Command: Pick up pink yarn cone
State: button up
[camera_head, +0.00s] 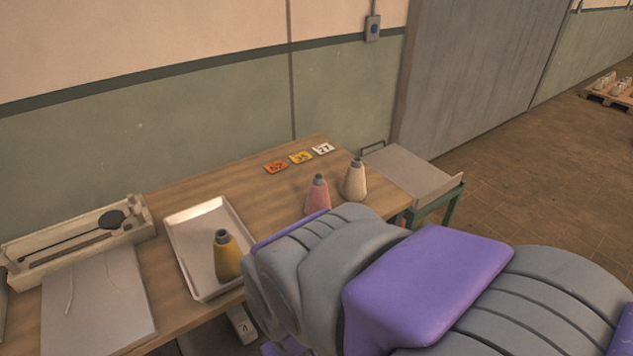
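The pink yarn cone (317,194) stands upright on the right part of the wooden table (200,184), with its grey tip up. Its lower part is hidden behind my arm. A cream yarn cone (355,181) stands close to its right. A yellow yarn cone (227,257) stands in a metal tray (175,221) to the left. My grey and purple arm reaches in from the lower right, in front of the table edge. The fingers of my gripper do not show clearly, so I cannot tell whether it is open or shut.
Number cards in orange, yellow and white (323,148) lie at the table's back. A long box with tools (80,240) and a grey board (98,305) are at the left. A low side stand (412,174) adjoins the right end. Bare table lies behind the tray.

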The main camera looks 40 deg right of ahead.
aim_at(318, 199)
jog(key=z, duration=1.05)
jog(key=i+l+z, duration=0.15)
jog(key=i+l, duration=0.45)
